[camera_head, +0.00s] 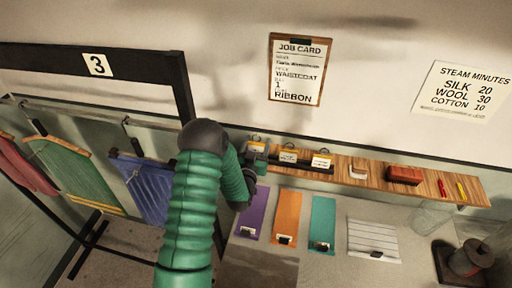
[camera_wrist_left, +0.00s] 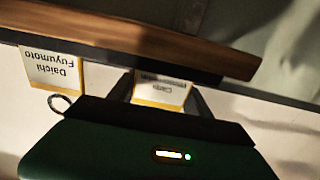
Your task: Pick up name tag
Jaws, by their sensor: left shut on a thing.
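Name tags hang in a row on a dark strip along the wooden shelf. In the head view one white tag (camera_head: 288,156) is in the middle and another (camera_head: 321,160) is to its right. The leftmost tag (camera_head: 257,146) is partly hidden by my left gripper (camera_head: 259,160), which is at the strip. In the left wrist view the gripper (camera_wrist_left: 163,98) is shut on a white name tag with a yellow edge (camera_wrist_left: 160,92), its print upside down and too blurred to read fully. Beside it hangs a tag reading "Daichi Fuyumoto" (camera_wrist_left: 52,68). My right gripper is out of view.
The wooden shelf (camera_head: 440,182) also holds a red block (camera_head: 404,175) and pencils. Purple, orange and teal cards and a lined sheet (camera_head: 373,240) lie below. A job card (camera_head: 298,70) hangs above. A rack with cloths stands left.

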